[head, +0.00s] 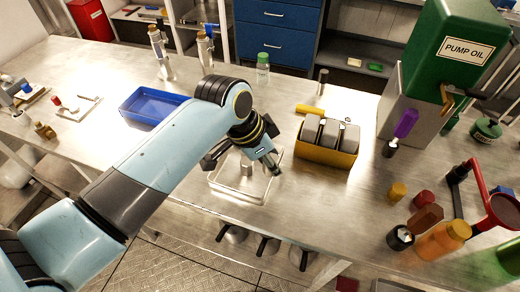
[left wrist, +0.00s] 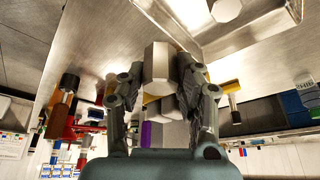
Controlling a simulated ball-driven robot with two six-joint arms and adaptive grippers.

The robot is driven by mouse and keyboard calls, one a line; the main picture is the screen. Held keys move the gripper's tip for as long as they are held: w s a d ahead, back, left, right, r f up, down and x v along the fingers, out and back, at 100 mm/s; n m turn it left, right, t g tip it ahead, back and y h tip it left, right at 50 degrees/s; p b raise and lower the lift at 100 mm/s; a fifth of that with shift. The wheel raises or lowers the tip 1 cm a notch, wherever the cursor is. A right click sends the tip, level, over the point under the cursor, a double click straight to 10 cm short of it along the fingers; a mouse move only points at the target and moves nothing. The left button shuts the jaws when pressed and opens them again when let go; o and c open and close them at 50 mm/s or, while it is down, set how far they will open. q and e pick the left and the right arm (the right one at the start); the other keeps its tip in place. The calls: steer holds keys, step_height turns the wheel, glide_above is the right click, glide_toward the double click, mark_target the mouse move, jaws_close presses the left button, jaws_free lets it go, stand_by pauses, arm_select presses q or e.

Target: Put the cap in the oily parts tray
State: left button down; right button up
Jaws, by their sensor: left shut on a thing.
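My left gripper (head: 246,166) hangs over a shallow pale tray (head: 226,190) near the front edge of the bench. In the left wrist view my left gripper (left wrist: 158,80) is shut on a light grey hexagonal piece, which looks like the cap (left wrist: 157,62). Another grey hexagonal piece (left wrist: 226,10) lies in the pale tray there, beside the held one. In the head view, the gripper partly hides the tray and what is in it. A blue tray (head: 150,106) stands further left, its inside looking empty. No label shows on either tray. My right gripper is not in view.
A yellow bin (head: 326,156) with grey blocks stands right of the pale tray. A green pump oil unit (head: 450,60) stands at the back right. Several bottles and caps, including an orange bottle (head: 444,240), crowd the right end. Bare bench lies between the two trays.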

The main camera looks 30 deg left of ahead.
arm_select(q)
steer(key=w+a+f, duration=0.2)
steer(key=w+a, duration=0.1)
steer(key=shift+w+a+f, duration=0.25)
steer(key=shift+f, duration=0.1)
steer(key=shift+w+a+f+b, duration=0.85)
steer(key=shift+w+f+b, duration=0.1)
steer(key=shift+b, duration=0.2)
step_height(320, 180, down, 4)
steer(key=b, duration=0.4)
steer(key=shift+b, duration=0.3)
steer(key=shift+r, duration=0.15)
steer(key=c, duration=1.4)
jaws_free()
steer(key=shift+o, duration=1)
